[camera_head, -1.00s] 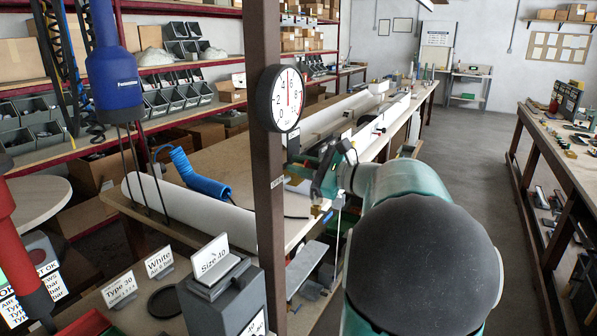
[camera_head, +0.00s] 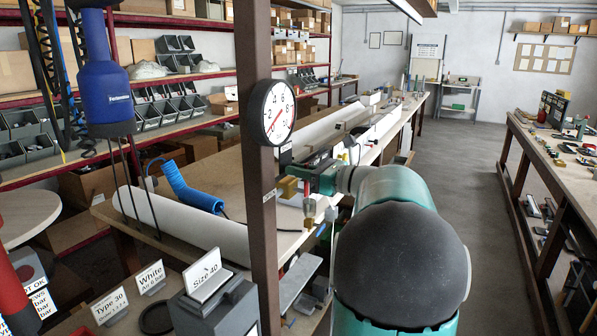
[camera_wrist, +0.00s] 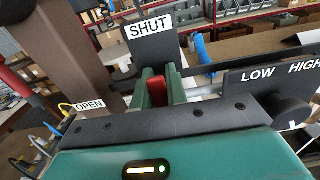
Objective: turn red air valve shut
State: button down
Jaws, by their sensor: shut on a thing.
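The red valve handle (camera_wrist: 157,93) shows between the two green fingers of my gripper (camera_wrist: 158,80) in the wrist view. My gripper is shut on it. The handle stands just in front of the SHUT sign (camera_wrist: 150,30); the OPEN sign (camera_wrist: 89,105) is off to the left. The fingers hide most of the handle, and the valve body is hidden.
The brown post (camera_head: 256,200) stands close left of my arm. A dark knob (camera_wrist: 291,112) sits under a LOW/HIGH plate (camera_wrist: 268,76) at right. A long white profile (camera_head: 185,225) and a coiled blue hose (camera_head: 190,190) lie on the bench. The aisle floor (camera_head: 465,170) is clear.

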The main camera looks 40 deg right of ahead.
dwell(0.3)
jog(key=c, duration=1.4)
grip_release()
jog(key=shift+s+d, duration=0.1)
jog(key=v, duration=1.3)
jog(key=shift+s, duration=0.35)
